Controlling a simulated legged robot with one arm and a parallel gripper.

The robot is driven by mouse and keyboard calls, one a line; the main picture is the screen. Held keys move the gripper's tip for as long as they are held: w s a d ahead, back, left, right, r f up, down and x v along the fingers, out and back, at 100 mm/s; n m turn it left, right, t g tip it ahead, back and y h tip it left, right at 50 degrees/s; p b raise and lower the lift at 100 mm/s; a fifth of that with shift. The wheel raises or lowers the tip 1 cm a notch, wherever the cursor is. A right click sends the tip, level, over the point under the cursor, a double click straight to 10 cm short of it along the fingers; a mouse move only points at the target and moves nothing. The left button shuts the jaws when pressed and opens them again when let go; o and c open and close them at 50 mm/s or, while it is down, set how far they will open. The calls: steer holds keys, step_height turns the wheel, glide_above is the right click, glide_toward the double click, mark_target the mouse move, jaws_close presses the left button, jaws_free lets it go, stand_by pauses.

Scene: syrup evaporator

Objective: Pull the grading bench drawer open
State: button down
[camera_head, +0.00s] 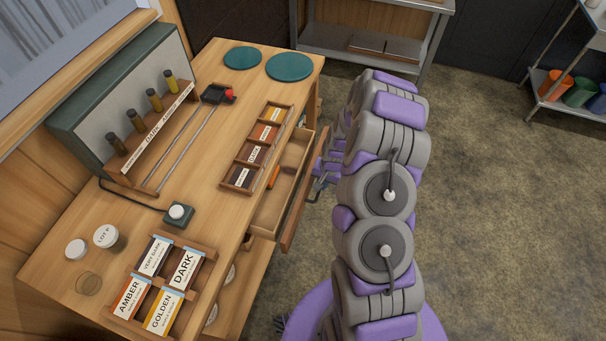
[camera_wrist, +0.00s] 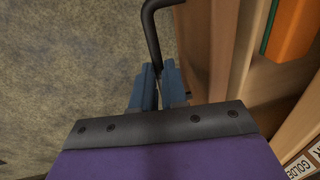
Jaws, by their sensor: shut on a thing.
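The grading bench (camera_head: 215,150) stands at the left in the head view. Its drawer (camera_head: 294,200) is partly pulled out from the bench's right side, with an orange item (camera_head: 274,177) inside. The drawer also shows in the wrist view (camera_wrist: 210,50), with its wooden front edge running up the right half and the orange item (camera_wrist: 292,28) behind it. My gripper (camera_wrist: 160,78) is shut on the dark bar handle (camera_wrist: 151,28) of the drawer. In the head view my gripper (camera_head: 319,183) is at the drawer's outer face, and the handle is mostly hidden.
The bench top holds a tray of labelled cards (camera_head: 160,290), a card rack (camera_head: 262,140), a lamp box with sample vials (camera_head: 120,90) and two green discs (camera_head: 289,67). A metal shelf (camera_head: 375,55) stands at the back. The floor (camera_head: 510,210) to the right is clear.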

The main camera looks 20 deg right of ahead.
steer(key=s+d+p, duration=0.1)
steer(key=s+d, duration=0.5)
steer(key=d, duration=0.1)
steer(key=shift+d, duration=0.3)
steer(key=shift+f, duration=0.1)
steer(key=c, duration=1.2)
jaws_free()
steer(key=shift+w, duration=0.1)
steer(key=shift+o, duration=0.2)
step_height(320, 180, up, 17)
steer(key=s+d+p, duration=0.1)
steer(key=d, duration=0.1)
steer(key=shift+s+d+p, duration=0.3)
steer(key=shift+s+d, duration=0.05)
steer(key=shift+s, duration=0.05)
